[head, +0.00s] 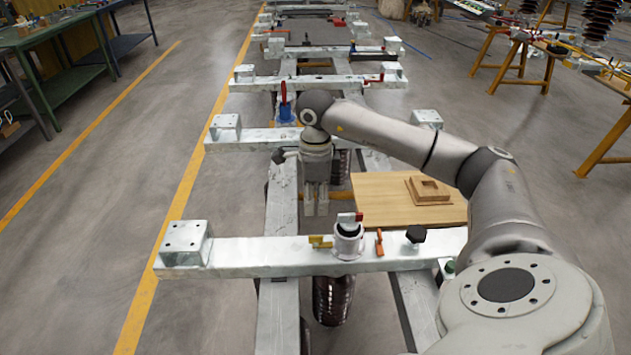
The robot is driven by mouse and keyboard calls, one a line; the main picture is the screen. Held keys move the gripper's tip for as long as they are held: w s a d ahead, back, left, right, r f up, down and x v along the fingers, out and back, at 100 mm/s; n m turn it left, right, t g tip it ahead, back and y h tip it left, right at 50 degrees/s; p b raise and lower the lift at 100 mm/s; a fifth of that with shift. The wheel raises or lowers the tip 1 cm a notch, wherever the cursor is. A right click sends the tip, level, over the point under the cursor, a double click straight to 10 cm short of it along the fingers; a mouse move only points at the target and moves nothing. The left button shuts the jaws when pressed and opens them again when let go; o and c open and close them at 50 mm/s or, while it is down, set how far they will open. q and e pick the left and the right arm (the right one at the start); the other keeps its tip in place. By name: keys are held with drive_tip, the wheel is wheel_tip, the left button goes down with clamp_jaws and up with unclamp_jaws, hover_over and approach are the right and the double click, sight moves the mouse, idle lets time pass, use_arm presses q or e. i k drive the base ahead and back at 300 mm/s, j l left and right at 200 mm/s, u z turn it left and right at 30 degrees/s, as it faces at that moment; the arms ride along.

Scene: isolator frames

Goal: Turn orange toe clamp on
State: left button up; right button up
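The orange toe clamp (379,242) is a small orange lever standing roughly upright on the near galvanized crossbeam (285,256), just right of a white cylindrical fitting. My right gripper (315,210) points down behind that beam, left of the orange clamp and apart from it. Its two pale fingers show a gap between them, with nothing seen in it. My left gripper is not in view.
Beside the clamp on the beam are the white fitting (347,243) with a red-and-white top, a yellow clamp (319,241) and a black knob (415,235). A wooden board (385,205) lies behind. More crossbeams extend away.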

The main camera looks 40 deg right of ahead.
sight(377, 242)
drive_tip(key=j, duration=1.1)
drive_tip(key=k+j, duration=0.1)
drive_tip(key=j, duration=1.05)
